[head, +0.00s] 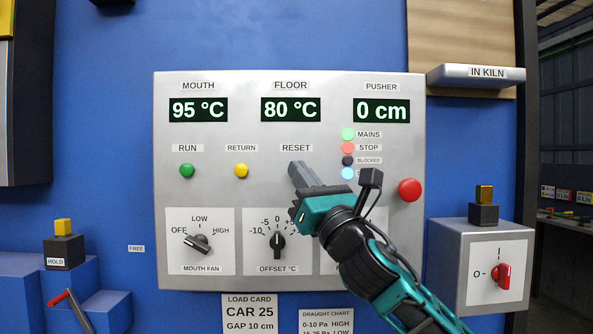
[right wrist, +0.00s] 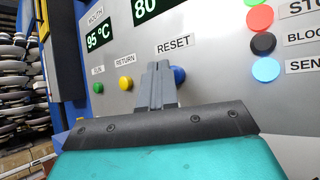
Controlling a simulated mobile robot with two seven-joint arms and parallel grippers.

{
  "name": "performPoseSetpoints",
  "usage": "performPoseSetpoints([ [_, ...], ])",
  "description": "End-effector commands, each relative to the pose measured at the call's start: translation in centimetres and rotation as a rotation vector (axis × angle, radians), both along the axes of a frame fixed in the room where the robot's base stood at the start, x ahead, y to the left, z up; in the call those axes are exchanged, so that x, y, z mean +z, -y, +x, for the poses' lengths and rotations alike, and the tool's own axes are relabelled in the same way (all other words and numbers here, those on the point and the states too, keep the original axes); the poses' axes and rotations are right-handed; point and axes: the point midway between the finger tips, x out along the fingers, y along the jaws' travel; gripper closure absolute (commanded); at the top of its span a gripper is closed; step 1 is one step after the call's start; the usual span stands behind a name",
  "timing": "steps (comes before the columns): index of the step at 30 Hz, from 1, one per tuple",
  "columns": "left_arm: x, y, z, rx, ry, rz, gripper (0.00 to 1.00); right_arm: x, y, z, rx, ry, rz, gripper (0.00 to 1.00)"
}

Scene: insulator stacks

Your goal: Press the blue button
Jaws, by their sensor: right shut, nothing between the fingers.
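The blue button (right wrist: 179,75) sits below the RESET label in the right wrist view, partly covered by my fingers. In the head view, my right gripper (head: 298,168) hides the spot below the RESET label (head: 296,148), and no blue button shows there. My right gripper is shut and empty, its fingers pointing at the panel. In the right wrist view, the fingertips (right wrist: 157,68) overlap the left side of the blue button. I cannot tell whether they touch it. My left gripper is not in view.
The grey panel (head: 170,192) also carries a green button (head: 187,171), a yellow button (head: 241,171), a red button (head: 409,190), several lamps (head: 348,148) and rotary knobs (head: 277,242) below. A grey box with a red switch (head: 504,276) stands out at the right.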

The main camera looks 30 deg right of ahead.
Motion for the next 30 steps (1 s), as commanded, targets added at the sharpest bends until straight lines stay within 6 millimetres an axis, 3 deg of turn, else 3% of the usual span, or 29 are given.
performPoseSetpoints([
  [30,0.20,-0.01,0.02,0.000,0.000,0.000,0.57,0.01,0.56,0.91,-0.001,0.000,0.001,1.00],
])
